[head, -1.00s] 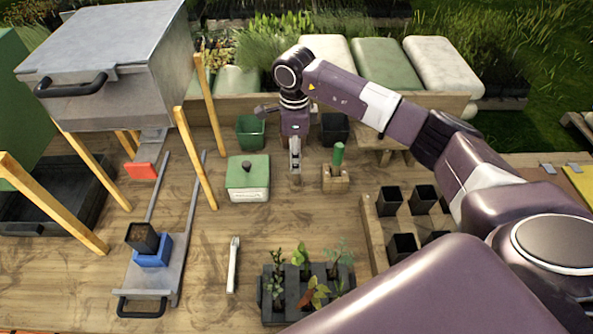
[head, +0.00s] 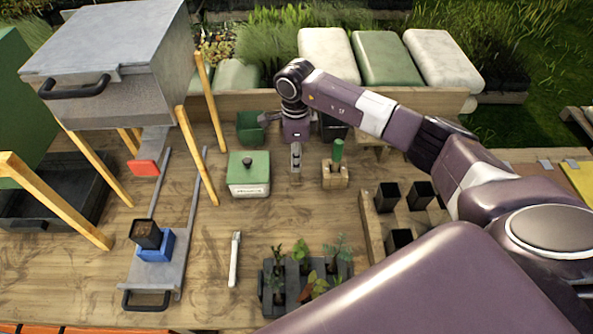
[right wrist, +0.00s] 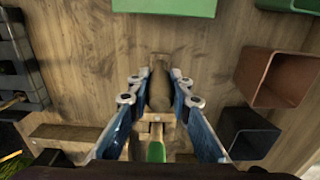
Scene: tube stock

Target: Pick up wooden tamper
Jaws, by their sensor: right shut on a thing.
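My right gripper (head: 296,168) points straight down over the bench, between the green-lidded box and the wooden block with a green-handled tool. In the right wrist view its two blue fingers (right wrist: 159,82) are closed in on a brown, rounded wooden piece, which looks like the wooden tamper (right wrist: 158,93). The fingers cover its sides, and in the head view the gripper largely hides it. I cannot tell whether it touches the bench. My left gripper is not in view.
The green-lidded box (head: 249,180) stands close on the left, the wooden block (head: 336,176) with its green handle (head: 338,151) close on the right. A green pot (head: 249,124) and a dark pot (head: 334,128) stand behind. A seedling tray (head: 268,303) lies in front.

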